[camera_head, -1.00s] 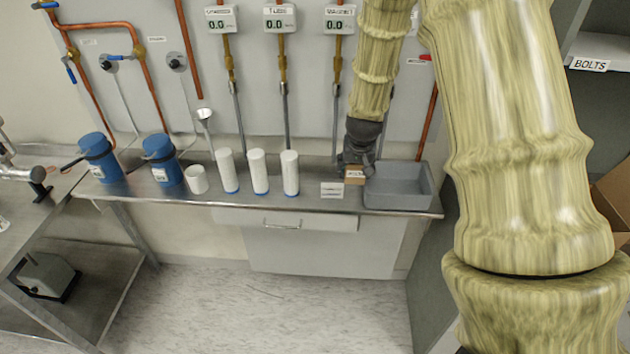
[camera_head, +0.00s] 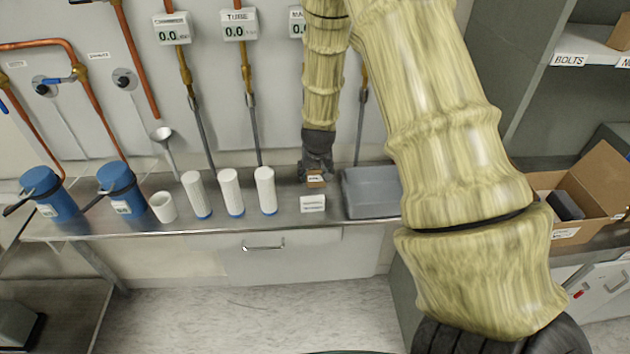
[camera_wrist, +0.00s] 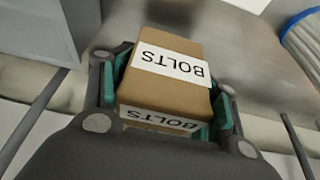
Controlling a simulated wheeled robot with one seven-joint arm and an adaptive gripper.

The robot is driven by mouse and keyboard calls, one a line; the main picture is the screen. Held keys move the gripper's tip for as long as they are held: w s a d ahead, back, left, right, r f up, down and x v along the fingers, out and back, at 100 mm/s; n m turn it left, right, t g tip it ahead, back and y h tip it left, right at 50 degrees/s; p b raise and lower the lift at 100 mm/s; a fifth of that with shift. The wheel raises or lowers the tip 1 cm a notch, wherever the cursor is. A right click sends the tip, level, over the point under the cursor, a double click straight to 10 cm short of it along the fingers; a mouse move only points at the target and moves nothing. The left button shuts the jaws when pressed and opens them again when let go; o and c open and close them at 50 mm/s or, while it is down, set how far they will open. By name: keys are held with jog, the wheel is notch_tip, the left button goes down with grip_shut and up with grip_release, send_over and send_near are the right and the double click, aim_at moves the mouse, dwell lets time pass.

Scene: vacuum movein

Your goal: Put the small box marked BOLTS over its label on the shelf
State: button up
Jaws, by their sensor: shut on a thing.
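The small brown box marked BOLTS (camera_wrist: 165,75) is between the green-lined fingers of my gripper (camera_wrist: 165,95) in the wrist view. My gripper is shut on it, and its white label reads BOLTS. In the head view my gripper (camera_head: 316,170) holds the box (camera_head: 316,181) at the steel bench, left of the grey bin. I cannot tell whether the box touches the bench. The BOLTS label (camera_head: 569,60) is on the front edge of a shelf (camera_head: 590,45) at the upper right. The shelf part above that label looks bare.
A grey bin (camera_head: 370,193), white cylinders (camera_head: 230,193) and blue canisters (camera_head: 120,188) stand on the bench (camera_head: 280,222). A brown box (camera_head: 624,33) sits on the shelf further right, above another label. An open carton (camera_head: 590,185) stands below. My arm hides part of the right side.

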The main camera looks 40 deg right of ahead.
aim_at(317, 182)
jog(key=shift+s+f+p, duration=0.3)
jog(key=shift+s+f, duration=0.05)
jog(key=shift+s, duration=0.2)
jog(key=x, duration=0.3)
jog(key=shift+s+a+f+p, duration=0.2)
jog(key=shift+p, duration=0.2)
jog(key=shift+s+r, duration=0.15)
jog(key=shift+s, duration=0.05)
jog(key=o, duration=0.7)
jog(key=shift+w+a+f, duration=0.1)
jog(key=shift+f, duration=0.1)
jog(key=o, duration=0.5)
jog(key=shift+o, duration=0.2)
jog(key=shift+r, duration=0.2)
